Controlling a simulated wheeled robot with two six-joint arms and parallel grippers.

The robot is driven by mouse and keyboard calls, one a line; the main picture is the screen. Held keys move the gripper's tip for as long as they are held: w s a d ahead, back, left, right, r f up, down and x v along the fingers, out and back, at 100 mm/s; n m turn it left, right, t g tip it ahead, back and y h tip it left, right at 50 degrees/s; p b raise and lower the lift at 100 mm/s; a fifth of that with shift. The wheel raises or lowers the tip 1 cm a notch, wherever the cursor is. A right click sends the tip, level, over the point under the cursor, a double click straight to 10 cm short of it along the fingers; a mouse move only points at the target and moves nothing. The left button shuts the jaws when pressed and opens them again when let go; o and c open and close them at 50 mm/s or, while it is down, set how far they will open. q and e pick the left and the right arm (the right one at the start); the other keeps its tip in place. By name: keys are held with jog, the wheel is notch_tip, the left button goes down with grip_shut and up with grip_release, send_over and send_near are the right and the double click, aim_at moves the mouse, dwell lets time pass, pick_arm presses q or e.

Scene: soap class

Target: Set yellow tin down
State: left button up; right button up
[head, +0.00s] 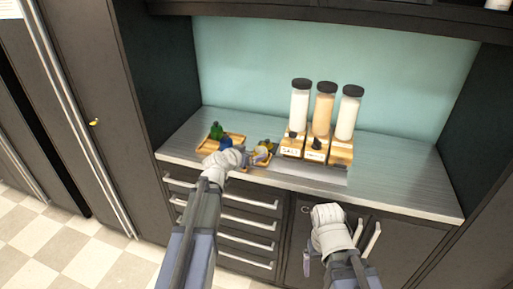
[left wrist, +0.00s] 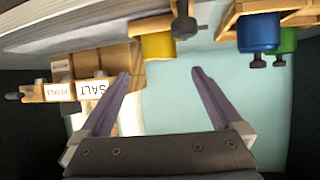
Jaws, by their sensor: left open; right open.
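The yellow tin (head: 261,150) is at the small wooden tray (head: 262,166) near the counter's front edge, partly hidden by my left gripper. In the left wrist view, which is upside down, the yellow tin (left wrist: 156,46) shows between and beyond the open fingers of my left gripper (left wrist: 160,74), with no finger visibly closed on it. My left gripper (head: 257,159) is over the counter at that tray. My right gripper (head: 307,263) is open and empty, low in front of the cabinet doors.
A second wooden tray (head: 207,146) to the left has a green tin (head: 216,131) and a blue tin (head: 225,143). Three tall dispensers (head: 322,115) on wooden bases stand right of the yellow tin, one labelled SALT. The counter's right end (head: 410,185) is clear.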

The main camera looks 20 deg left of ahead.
pick_arm(q)
jog(key=p+v, duration=0.2)
jog(key=v, duration=0.4)
